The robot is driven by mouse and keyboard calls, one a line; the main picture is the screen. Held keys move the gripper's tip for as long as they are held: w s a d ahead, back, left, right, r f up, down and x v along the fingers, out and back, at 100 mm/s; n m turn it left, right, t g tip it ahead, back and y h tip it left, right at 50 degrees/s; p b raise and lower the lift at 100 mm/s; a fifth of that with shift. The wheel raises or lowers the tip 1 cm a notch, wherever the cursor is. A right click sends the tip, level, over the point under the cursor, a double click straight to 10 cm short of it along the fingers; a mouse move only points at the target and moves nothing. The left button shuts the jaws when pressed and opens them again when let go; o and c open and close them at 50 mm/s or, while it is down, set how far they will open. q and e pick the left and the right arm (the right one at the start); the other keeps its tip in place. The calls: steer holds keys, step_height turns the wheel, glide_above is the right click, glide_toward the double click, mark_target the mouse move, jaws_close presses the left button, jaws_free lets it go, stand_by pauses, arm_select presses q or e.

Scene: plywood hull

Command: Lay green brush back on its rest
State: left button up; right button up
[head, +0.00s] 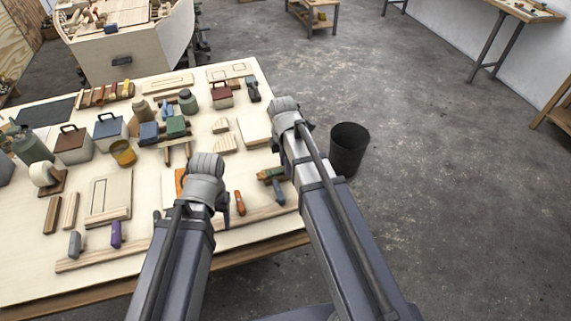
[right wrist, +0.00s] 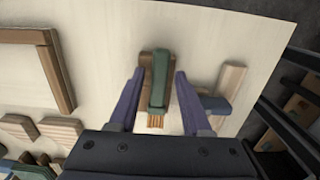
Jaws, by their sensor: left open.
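The green brush (right wrist: 158,82) lies between the open fingers of my right gripper (right wrist: 158,74) in the right wrist view, its tan bristles toward the bottom. The fingers stand apart from it on both sides. A brown wooden piece (right wrist: 146,60) shows under and beside the brush; I cannot tell whether it is the rest.
A blue-handled item (right wrist: 215,104) on a wood strip lies just right of the brush in the wrist view. An orange-handled tool (head: 240,203) lies near my left gripper. Striped wood blocks (head: 222,143) and a pale board (head: 254,131) lie farther back. A black bin (head: 349,150) stands right of the table.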

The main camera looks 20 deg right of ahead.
steer(key=shift+o, duration=0.7)
steer(key=shift+r, duration=0.1)
step_height(320, 180, up, 8)
steer(key=p, duration=0.8)
steer(key=shift+a, duration=0.15)
arm_select(q)
step_height(320, 180, up, 8)
steer(key=shift+f, duration=0.15)
arm_select(e)
steer(key=shift+f, duration=0.2)
steer(key=shift+s+a, duration=0.15)
arm_select(q)
steer(key=shift+f+b, duration=2)
steer(key=shift+b, duration=0.1)
arm_select(e)
steer(key=s+a+f+m, duration=0.4)
steer(key=s+a+m, duration=0.7)
steer(key=s+m, duration=0.3)
steer(key=shift+m+h, duration=0.3)
steer(key=shift+h, duration=0.1)
